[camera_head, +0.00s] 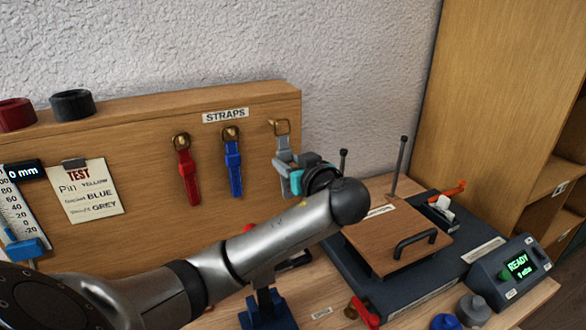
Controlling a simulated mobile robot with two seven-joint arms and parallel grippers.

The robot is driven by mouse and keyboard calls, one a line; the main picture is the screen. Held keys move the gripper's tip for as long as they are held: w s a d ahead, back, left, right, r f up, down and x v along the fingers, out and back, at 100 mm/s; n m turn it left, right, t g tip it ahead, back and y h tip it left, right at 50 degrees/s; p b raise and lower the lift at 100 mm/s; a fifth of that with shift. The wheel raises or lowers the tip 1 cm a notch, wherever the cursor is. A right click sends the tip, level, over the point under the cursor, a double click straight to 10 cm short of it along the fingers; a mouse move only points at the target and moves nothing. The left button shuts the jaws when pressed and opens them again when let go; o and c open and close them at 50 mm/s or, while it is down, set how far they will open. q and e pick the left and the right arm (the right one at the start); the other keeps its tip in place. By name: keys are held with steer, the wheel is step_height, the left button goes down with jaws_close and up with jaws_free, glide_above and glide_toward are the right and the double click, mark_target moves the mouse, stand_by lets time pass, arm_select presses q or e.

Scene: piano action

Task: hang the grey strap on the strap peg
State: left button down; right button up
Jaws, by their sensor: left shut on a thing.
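The grey strap (282,146) is at the right end of the wooden board under the "STRAPS" label. Its brass buckle (280,127) is at the top, level with the buckles of the red and blue straps. My left gripper (291,178) is shut on the grey strap below the buckle, close to the board. The gripper and wrist hide the strap's lower part. The strap peg is not clear behind the buckle, so I cannot tell whether the buckle is around it or only in front of it. My right gripper is not in view.
A red strap (188,172) and a blue strap (233,170) hang to the left on the board (130,135). A dark fixture with a wooden plate (385,245) and upright rods stands at right, beside a "READY" display box (510,268). A paper note (90,190) is at left.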

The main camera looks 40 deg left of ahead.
mark_target(286, 159)
arm_select(q)
steer(key=shift+r+b+x, duration=0.1)
steer(key=shift+b+x, duration=0.15)
steer(key=shift+x, duration=0.55)
steer(key=shift+r+b+x, duration=0.15)
steer(key=shift+b+x, duration=0.1)
steer(key=shift+x, duration=0.5)
steer(key=shift+w+a+f+b, duration=0.35)
steer(key=shift+a+f+b, duration=0.2)
steer(key=shift+a, duration=0.1)
steer(key=shift+c, duration=1.8)
jaws_free()
steer(key=p+v, duration=0.1)
steer(key=v, duration=1.4)
